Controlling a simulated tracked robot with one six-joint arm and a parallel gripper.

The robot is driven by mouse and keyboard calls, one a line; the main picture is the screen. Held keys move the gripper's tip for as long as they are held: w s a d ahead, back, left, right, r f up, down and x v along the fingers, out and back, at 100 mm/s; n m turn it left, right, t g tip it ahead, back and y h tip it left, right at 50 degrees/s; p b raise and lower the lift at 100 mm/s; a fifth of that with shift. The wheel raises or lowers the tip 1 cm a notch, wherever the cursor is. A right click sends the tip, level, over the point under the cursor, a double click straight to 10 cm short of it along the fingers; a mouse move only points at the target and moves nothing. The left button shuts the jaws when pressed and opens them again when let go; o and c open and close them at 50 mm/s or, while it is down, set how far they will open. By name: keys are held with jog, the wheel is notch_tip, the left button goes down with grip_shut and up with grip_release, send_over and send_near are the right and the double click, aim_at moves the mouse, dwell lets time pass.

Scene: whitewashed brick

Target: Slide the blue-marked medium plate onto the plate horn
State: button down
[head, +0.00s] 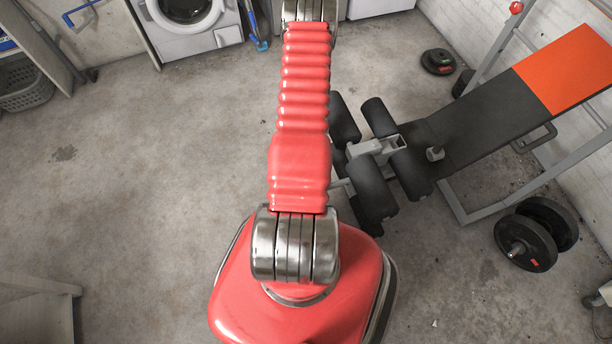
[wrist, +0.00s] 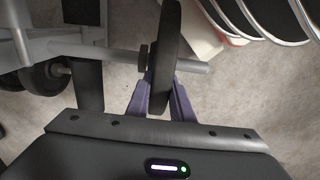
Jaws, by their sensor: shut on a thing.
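In the wrist view a black plate (wrist: 167,45) stands upright, seen nearly edge-on. My gripper (wrist: 160,98) has its purple fingers shut on the plate's near edge, one on each side. A grey bar, seemingly the plate horn (wrist: 192,66), shows on both sides of the plate, with its free end at the right. A dark collar-like piece (wrist: 143,58) sits just left of the plate. I cannot tell whether the plate is around the horn or in front of it. No blue mark shows. The head view shows my red arm but not my gripper.
A weight bench (head: 480,120) stands at the right in the head view. Black plates (head: 525,242) sit by its frame, and a red-marked plate (head: 438,62) lies behind it. A washing machine (head: 187,12) is at the back.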

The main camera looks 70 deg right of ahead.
jog(key=shift+s+d, duration=0.1)
jog(key=shift+d, duration=0.05)
jog(key=c, duration=1.5)
grip_release()
jog(key=shift+r, duration=0.1)
jog(key=shift+r, duration=6.8)
